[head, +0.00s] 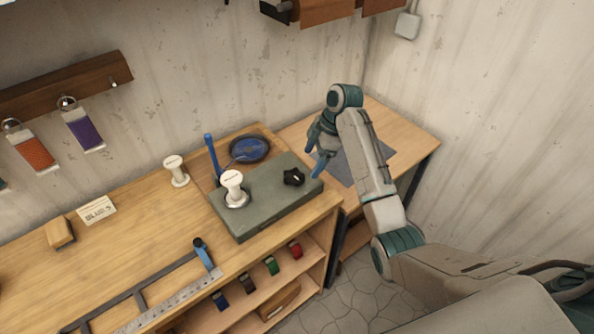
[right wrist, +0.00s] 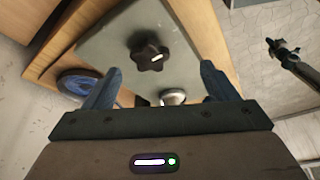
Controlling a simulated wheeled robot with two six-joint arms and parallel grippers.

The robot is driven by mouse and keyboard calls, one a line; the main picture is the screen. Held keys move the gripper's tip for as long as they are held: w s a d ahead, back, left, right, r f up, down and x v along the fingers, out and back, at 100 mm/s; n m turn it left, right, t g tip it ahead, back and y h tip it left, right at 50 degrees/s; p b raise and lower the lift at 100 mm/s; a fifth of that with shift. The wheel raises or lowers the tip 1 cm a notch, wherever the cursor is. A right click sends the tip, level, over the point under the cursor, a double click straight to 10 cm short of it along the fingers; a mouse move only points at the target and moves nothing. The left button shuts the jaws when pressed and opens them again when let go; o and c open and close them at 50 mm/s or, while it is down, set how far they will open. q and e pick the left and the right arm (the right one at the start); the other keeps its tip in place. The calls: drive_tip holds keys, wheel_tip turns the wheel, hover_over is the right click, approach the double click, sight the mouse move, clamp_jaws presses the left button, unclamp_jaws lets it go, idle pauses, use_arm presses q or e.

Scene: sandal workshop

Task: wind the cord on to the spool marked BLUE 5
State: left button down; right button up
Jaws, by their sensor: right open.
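A white spool (head: 233,184) stands upright on the grey-green winder base (head: 262,200); its marking is too small to read. A black star-shaped knob (head: 293,176) sits at the base's right end. A coil of blue cord (head: 249,149) lies behind the base, beside an upright blue post (head: 212,156). A second white spool (head: 175,170) stands on the bench at left. A card reading BLUE 5 (head: 97,209) lies further left. My right gripper (head: 316,152) is open and empty, near the knob; in the right wrist view the knob (right wrist: 148,53) shows between its fingers, apart from them.
A metal ruler and square (head: 165,300) lie along the bench's front. A wooden block (head: 59,233) lies at left. Small coloured items (head: 271,266) sit on the shelf below. A grey mat (head: 356,160) lies on the right table, under my right arm.

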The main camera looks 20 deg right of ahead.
sight(295, 175)
drive_tip(key=shift+n, duration=0.6)
drive_tip(key=a+f, duration=0.1)
drive_tip(key=f, duration=0.1)
drive_tip(key=w+a+f+p, duration=0.1)
drive_tip(key=w+a+f, duration=0.1)
drive_tip(key=f, duration=0.1)
drive_tip(key=shift+w+a+f+p, duration=0.15)
drive_tip(key=shift+a+f+p, duration=0.15)
drive_tip(key=shift+a, duration=0.1)
drive_tip(key=shift+a+f, duration=0.2)
drive_tip(key=shift+f, duration=0.5)
drive_tip(key=c, duration=1)
